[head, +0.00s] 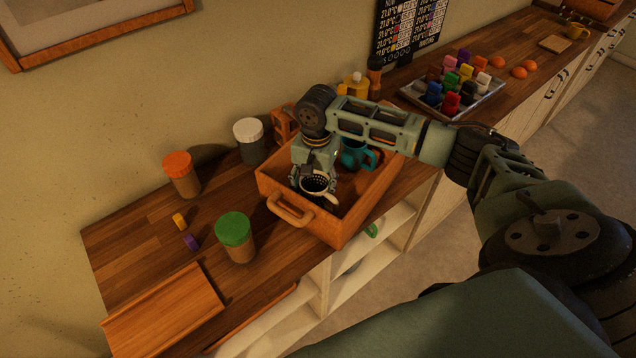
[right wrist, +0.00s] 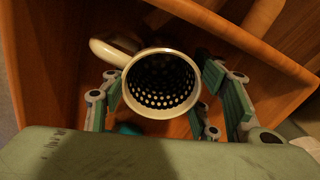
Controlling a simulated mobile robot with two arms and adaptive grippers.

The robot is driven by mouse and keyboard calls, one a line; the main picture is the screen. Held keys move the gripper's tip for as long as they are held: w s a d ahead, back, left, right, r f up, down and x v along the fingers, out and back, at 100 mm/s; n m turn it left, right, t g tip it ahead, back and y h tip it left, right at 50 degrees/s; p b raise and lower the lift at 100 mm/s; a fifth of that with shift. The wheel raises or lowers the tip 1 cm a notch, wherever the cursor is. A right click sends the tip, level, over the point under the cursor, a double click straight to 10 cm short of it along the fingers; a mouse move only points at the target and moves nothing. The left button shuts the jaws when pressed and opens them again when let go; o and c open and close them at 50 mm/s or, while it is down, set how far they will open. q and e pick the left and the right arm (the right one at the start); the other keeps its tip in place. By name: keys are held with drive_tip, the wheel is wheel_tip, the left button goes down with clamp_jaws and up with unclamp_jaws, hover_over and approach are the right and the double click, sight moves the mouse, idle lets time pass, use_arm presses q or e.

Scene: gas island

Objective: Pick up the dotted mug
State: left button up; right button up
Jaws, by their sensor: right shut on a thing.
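The dotted mug (head: 318,186) is inside the wooden crate (head: 345,229), near its front end. It has a cream rim and a dark inside with light dots. In the right wrist view the mug (right wrist: 160,84) shows from above, its cream handle to the upper left. My right gripper (head: 314,180) reaches down into the crate and is shut on the mug, with fingers on both sides in the right wrist view (right wrist: 172,100). Whether the mug touches the crate floor cannot be told. My left gripper is not in view.
A teal mug (head: 357,154) is in the crate behind my gripper. Jars with green (head: 235,237), orange (head: 181,173) and white (head: 249,140) lids stand left of it. A wooden tray (head: 162,312) lies front left. A tray of colored items (head: 453,90) is farther back.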

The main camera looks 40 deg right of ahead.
drive_tip(key=shift+c, duration=0.3)
drive_tip(key=shift+r, duration=0.35)
wheel_tip(320, 180, up, 9)
drive_tip(key=b, duration=0.2)
drive_tip(key=shift+r, duration=0.2)
